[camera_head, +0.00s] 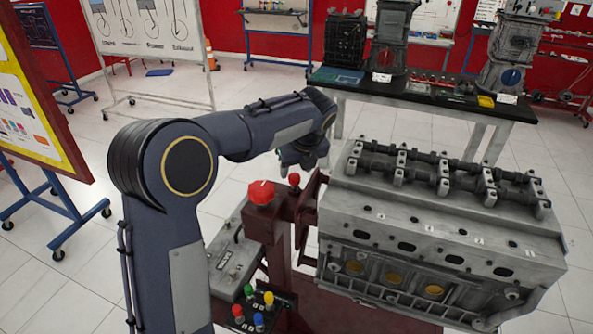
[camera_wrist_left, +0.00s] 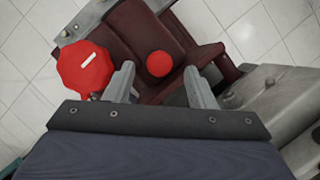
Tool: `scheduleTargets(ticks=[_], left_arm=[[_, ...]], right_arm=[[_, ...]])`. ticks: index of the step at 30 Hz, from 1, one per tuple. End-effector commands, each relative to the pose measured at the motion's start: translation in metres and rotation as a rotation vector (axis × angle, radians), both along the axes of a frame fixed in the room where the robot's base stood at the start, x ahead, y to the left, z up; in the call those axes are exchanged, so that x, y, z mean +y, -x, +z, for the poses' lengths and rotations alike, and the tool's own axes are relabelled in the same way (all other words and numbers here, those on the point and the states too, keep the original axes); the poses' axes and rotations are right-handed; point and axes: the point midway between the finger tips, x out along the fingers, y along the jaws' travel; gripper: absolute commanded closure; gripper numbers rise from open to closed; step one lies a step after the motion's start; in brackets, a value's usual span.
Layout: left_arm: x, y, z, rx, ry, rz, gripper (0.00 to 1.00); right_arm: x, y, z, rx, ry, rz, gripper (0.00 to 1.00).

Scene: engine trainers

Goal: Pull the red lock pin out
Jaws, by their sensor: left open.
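The red lock pin shows as a small round red head (camera_head: 294,179) on the dark red stand (camera_head: 285,222), beside the engine block. It also shows in the left wrist view (camera_wrist_left: 159,63), where it appears between the fingertips. My left gripper (camera_wrist_left: 160,74) is open, its two grey fingers on either side of the pin head in that view. In the head view my left gripper (camera_head: 303,153) is above and just behind the pin, its fingers partly hidden. I see no contact. My right gripper is not in view.
A larger faceted red knob (camera_head: 261,193) stands just left of the pin. The engine block (camera_head: 440,225) is close on the right. A control box with coloured buttons (camera_head: 255,306) is below. A black-topped bench (camera_head: 420,98) stands behind.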

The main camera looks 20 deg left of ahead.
Motion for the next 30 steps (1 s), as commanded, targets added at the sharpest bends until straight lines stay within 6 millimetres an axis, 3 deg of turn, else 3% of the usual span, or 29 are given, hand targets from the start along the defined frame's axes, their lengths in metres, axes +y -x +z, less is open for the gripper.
scheduleTargets(ticks=[6, 16, 27, 30], left_arm=[[0.007, -0.006, -0.022, 0.000, 0.001, 0.001, 0.50], [0.008, -0.007, -0.025, -0.001, 0.002, 0.001, 0.51], [0.008, -0.006, -0.025, -0.001, 0.002, 0.001, 1.00], [0.008, -0.006, -0.025, -0.001, 0.002, 0.001, 1.00]], right_arm=[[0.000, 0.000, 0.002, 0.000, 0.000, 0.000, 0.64], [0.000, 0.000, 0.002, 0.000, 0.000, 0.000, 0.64], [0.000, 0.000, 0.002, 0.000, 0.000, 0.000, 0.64], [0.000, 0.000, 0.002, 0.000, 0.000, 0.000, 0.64]])
